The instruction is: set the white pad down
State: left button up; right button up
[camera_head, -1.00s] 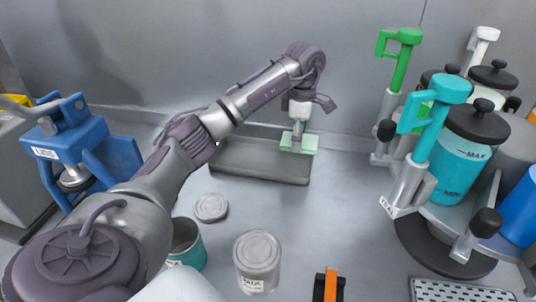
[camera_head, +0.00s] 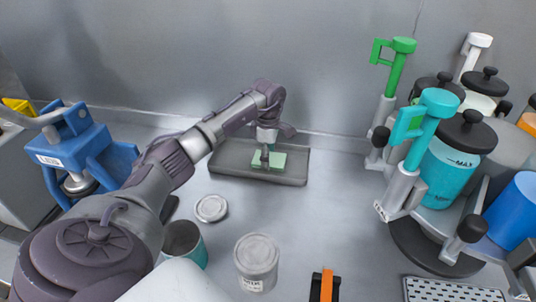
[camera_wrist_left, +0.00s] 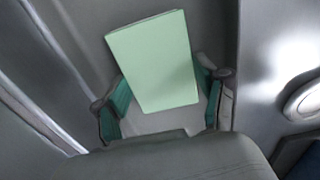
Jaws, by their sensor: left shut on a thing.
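The pad (camera_head: 274,160) looks pale green rather than white in the head view. It is in or just over the shallow grey tray (camera_head: 228,169) at the back of the bench; I cannot tell if it touches the tray floor. My left gripper (camera_head: 265,157) comes down on it from above and is shut on it. In the left wrist view the pad (camera_wrist_left: 155,60) is a pale green, slightly tilted rectangle between the teal-lined fingers (camera_wrist_left: 165,108), with a whitish area below it. My right gripper is not in view.
A metal lid (camera_head: 211,208), a teal can (camera_head: 187,243) and a grey can (camera_head: 257,260) stand in front of the tray. A blue press (camera_head: 80,150) is at left.

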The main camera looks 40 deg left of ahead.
pick_arm(q)
jog(key=shift+f, duration=0.1)
jog(key=o, duration=1.3)
notch_tip(320, 180, up, 12)
jog(key=shift+r+b, duration=0.15)
jog(key=shift+b, duration=1)
jog(key=shift+d, duration=0.1)
